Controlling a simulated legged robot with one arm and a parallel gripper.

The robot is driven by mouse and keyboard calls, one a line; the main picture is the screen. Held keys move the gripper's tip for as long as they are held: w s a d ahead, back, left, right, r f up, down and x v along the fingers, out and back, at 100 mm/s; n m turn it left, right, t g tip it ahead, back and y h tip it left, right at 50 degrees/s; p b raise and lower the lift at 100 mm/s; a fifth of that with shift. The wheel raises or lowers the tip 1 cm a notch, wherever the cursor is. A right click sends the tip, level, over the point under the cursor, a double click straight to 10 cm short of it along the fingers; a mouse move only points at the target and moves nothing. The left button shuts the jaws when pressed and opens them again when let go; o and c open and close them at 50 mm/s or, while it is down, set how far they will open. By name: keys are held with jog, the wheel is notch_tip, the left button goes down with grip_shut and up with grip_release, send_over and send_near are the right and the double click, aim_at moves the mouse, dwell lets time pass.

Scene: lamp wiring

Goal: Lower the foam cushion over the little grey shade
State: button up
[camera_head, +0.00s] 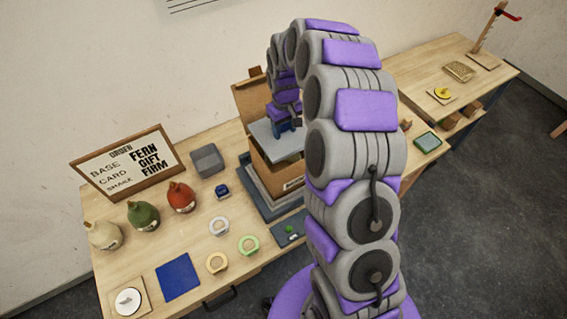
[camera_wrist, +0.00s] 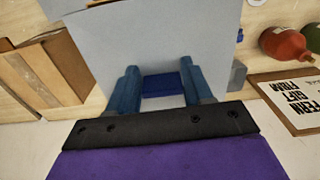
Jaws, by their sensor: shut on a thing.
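The foam cushion (camera_head: 262,133) is a flat pale grey slab. My gripper (camera_head: 290,125) is shut on a dark blue tab (camera_wrist: 163,85) on its face, with one finger on either side of the tab. The slab is over the mouth of an open cardboard box (camera_head: 274,174); whether it touches the rim I cannot tell. In the wrist view the cushion (camera_wrist: 150,40) fills the middle and covers the box's inside. I cannot see a little grey shade inside the box; the cushion and box walls hide that space.
The box stands on grey slabs (camera_head: 258,200) with its flap (camera_head: 250,97) raised behind. To its left are a grey open container (camera_head: 207,160), a small blue item (camera_head: 222,191), several rings and a red bottle (camera_head: 181,197). An order sign (camera_head: 127,163) stands at the back left.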

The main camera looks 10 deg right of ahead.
aim_at(285, 134)
jog(key=shift+a+f, duration=0.35)
jog(key=shift+a, duration=0.35)
jog(key=shift+d+f, duration=0.35)
jog(key=shift+d, duration=0.15)
jog(key=shift+a, duration=0.6)
jog(key=shift+d+f+b, duration=0.5)
jog(key=shift+d+f, duration=0.05)
jog(key=shift+d, duration=0.35)
jog(key=shift+f, duration=0.1)
jog(key=shift+a+f, duration=0.1)
jog(key=shift+a, duration=0.05)
jog(key=shift+d+f, duration=0.2)
jog(key=shift+f, duration=0.2)
